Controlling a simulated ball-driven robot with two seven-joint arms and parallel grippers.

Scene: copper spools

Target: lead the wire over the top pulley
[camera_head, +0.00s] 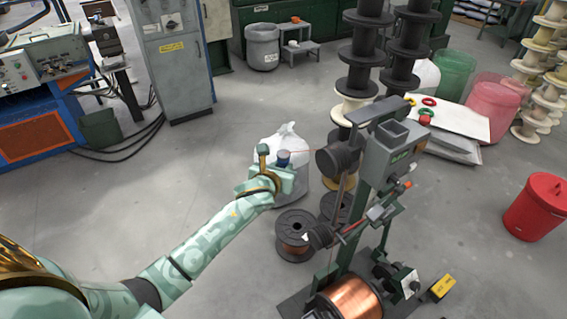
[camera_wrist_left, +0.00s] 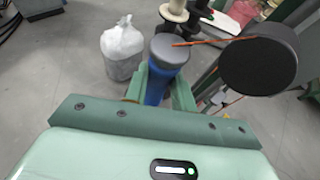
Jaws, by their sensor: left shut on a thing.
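My left gripper (camera_head: 281,163) is shut on a blue cylinder with a grey cap (camera_head: 283,158), held upright left of the machine; the cylinder also shows between the fingers in the left wrist view (camera_wrist_left: 166,58). A thin copper-red wire (camera_head: 308,154) runs from the cylinder toward the dark round top pulley (camera_head: 329,161). In the left wrist view the wire (camera_wrist_left: 212,42) reaches the upper edge of the pulley (camera_wrist_left: 258,68). I cannot tell whether it lies in a groove. The gripper is apart from the pulley. My right gripper is not in view.
The green-grey machine post (camera_head: 377,165) stands right of the pulley. A copper spool (camera_head: 293,238) lies below it, and a larger one (camera_head: 350,298) sits at the base. A white bag (camera_head: 281,143) stands behind my gripper.

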